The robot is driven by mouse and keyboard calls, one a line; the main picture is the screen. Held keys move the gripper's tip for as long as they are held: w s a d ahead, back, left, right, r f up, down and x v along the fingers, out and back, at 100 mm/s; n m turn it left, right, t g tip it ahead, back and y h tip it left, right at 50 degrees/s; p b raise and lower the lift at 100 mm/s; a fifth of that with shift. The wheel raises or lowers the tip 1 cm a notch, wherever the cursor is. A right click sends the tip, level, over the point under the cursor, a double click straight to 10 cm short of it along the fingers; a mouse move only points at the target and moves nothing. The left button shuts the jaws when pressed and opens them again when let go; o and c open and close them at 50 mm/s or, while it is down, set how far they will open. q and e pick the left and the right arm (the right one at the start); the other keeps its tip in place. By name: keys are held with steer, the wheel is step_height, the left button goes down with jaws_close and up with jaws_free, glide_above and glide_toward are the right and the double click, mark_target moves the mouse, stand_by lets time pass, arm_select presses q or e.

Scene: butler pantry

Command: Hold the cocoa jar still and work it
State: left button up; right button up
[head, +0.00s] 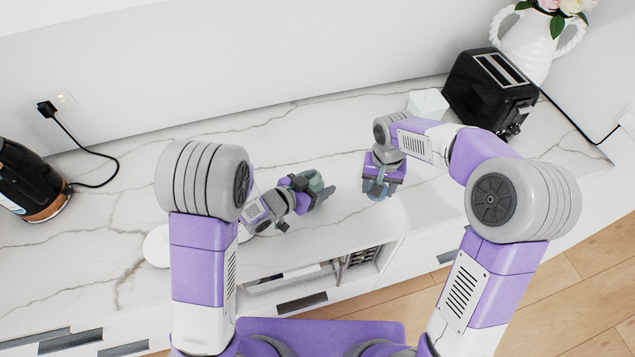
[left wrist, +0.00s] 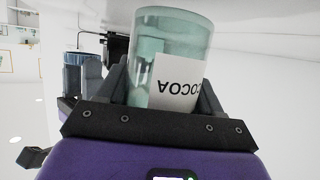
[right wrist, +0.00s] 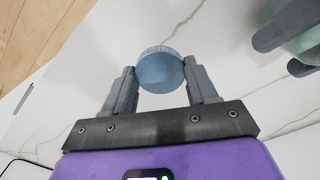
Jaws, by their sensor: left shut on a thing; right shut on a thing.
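The cocoa jar (head: 316,182) is a pale green glass jar with a white COCOA label. My left gripper (head: 310,192) is shut on it, and the jar fills the space between the fingers in the left wrist view (left wrist: 160,60). A round blue lid (right wrist: 160,70) is between the fingertips of my right gripper (right wrist: 162,85), which is shut on it. In the head view the lid (head: 377,189) is to the right of the jar, apart from it. The jar's green glass also shows at the right edge of the right wrist view (right wrist: 303,38).
A black toaster (head: 490,88) and a small white box (head: 428,103) stand at the back right, near a white flower vase (head: 525,45). A black kettle (head: 30,182) is at far left. A white round thing (head: 156,246) is partly hidden by my left arm. The middle back counter is clear.

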steer(key=w+a+r+m, duration=0.2)
steer(key=a+r+m, duration=0.3)
steer(key=a, duration=0.4)
steer(key=m, duration=0.2)
glide_toward(313, 188)
steer(key=w, duration=0.2)
steer(key=shift+w+a+r, duration=0.1)
steer(key=shift+a+r, duration=0.05)
steer(key=shift+r, duration=0.3)
steer(key=shift+f, duration=2.05)
steer(key=shift+f, duration=0.1)
